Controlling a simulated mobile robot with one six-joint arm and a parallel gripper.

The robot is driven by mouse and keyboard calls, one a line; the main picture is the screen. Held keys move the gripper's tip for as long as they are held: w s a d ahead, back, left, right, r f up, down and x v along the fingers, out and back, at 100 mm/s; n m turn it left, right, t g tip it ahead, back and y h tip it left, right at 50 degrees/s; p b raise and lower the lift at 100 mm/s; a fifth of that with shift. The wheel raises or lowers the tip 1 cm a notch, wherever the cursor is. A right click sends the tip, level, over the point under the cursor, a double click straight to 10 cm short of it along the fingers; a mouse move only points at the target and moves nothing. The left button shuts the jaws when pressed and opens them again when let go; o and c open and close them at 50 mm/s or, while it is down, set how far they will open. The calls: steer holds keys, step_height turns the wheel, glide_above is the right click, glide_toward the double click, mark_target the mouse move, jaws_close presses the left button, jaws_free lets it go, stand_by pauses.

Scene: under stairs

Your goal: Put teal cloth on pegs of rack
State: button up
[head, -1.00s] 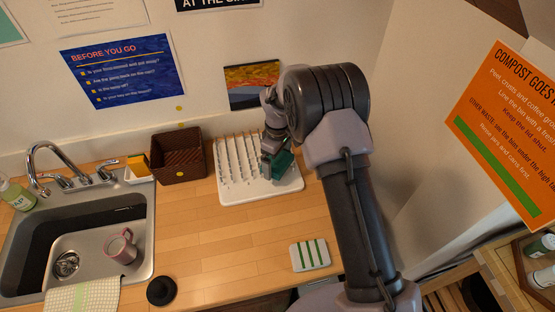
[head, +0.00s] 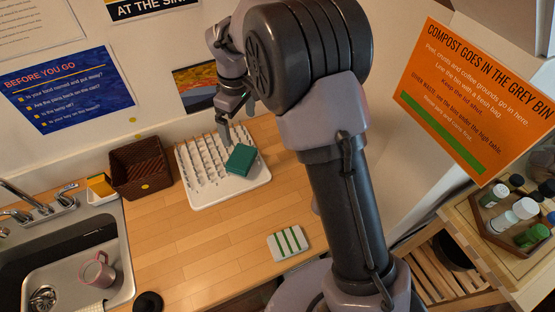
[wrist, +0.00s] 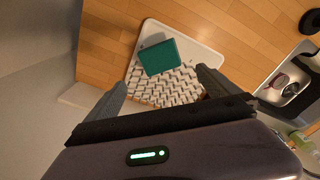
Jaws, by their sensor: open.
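The teal cloth (head: 241,159) is a folded block resting on the white pegged rack (head: 255,183), at the right side of the pegs. It also shows in the wrist view (wrist: 160,57), lying partly over the pegs and partly over the flat end of the rack (wrist: 205,55). My gripper (head: 235,135) is above the rack, behind the cloth and apart from it. In the wrist view my gripper (wrist: 162,88) has its two fingers spread wide, with nothing between them.
A brown basket (head: 140,168) stands left of the rack. The sink (head: 75,262) holds a pink mug (head: 97,271). A white-and-green striped cloth (head: 287,242) lies in front of the rack. The wooden counter between is clear.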

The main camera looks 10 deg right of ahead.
steer(key=s+d+r+m+t, duration=0.1)
steer(key=s+d+r+m, duration=0.15)
steer(key=s+r, duration=0.3)
steer(key=s+d+r+m+t, duration=0.1)
steer(key=s+r+m, duration=0.25)
steer(key=r, duration=0.35)
steer(key=s+d+r+m+t, duration=0.1)
steer(key=s+m, duration=0.3)
steer(key=s, duration=0.6)
steer(key=s+d+r+m+t+y, duration=0.1)
steer(key=s+m, duration=0.3)
steer(key=s, duration=0.7)
steer(key=shift+d+r+t+y, duration=0.3)
steer(key=shift+d+r+t, duration=0.3)
steer(key=shift+d+r, duration=0.1)
step_height(320, 180, down, 20)
steer(key=b, duration=1.9)
steer(key=shift+r+b, duration=0.2)
steer(key=shift+b, duration=0.1)
steer(key=shift+s, duration=0.1)
